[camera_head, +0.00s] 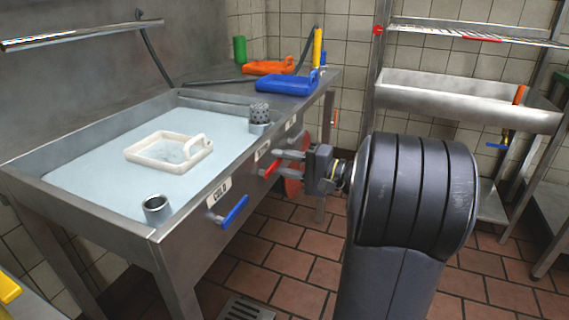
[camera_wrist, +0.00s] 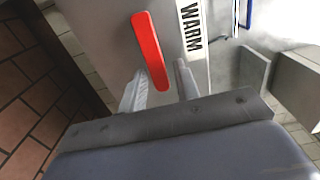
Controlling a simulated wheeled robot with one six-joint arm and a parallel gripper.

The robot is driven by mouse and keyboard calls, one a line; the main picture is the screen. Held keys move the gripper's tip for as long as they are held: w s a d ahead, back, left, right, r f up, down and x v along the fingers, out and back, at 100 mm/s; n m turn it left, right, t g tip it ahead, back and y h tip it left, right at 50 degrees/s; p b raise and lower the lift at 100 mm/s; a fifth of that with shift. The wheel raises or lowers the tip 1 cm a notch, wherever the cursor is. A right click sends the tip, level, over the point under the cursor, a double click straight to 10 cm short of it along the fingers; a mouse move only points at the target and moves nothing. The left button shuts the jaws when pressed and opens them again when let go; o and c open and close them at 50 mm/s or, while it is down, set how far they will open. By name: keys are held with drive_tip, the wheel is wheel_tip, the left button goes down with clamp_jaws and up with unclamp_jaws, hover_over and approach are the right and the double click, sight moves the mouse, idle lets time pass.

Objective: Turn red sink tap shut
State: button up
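The red tap handle (camera_head: 270,168) is a flat lever on the sink's front panel. It shows larger in the wrist view (camera_wrist: 151,50), tilted, beside a white label reading WARM (camera_wrist: 190,25). My gripper (camera_head: 279,161) points at the panel at the red handle. In the wrist view my gripper (camera_wrist: 160,80) has its two fingers apart, with the lower end of the handle in line with the gap between them. I cannot tell whether either finger touches the handle. The metal sink (camera_head: 150,238) holds pale water.
A blue handle (camera_head: 235,212) under a COLD label (camera_head: 219,192) sits nearer on the same panel. A dark red round part (camera_head: 294,187) shows behind my gripper. A white tray (camera_head: 148,158) is in the water. A metal trough (camera_head: 455,95) stands at the right.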

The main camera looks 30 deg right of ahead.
drive_tip(key=shift+o, duration=0.7)
drive_tip(key=p+v, duration=0.2)
drive_tip(key=v, duration=0.8)
drive_tip(key=shift+s+d, duration=0.25)
drive_tip(key=shift+s, duration=0.05)
drive_tip(key=b+x, duration=0.2)
drive_tip(key=x, duration=0.8)
drive_tip(key=shift+a+f, duration=0.1)
drive_tip(key=shift+w+a, duration=0.2)
drive_tip(key=shift+w, duration=0.15)
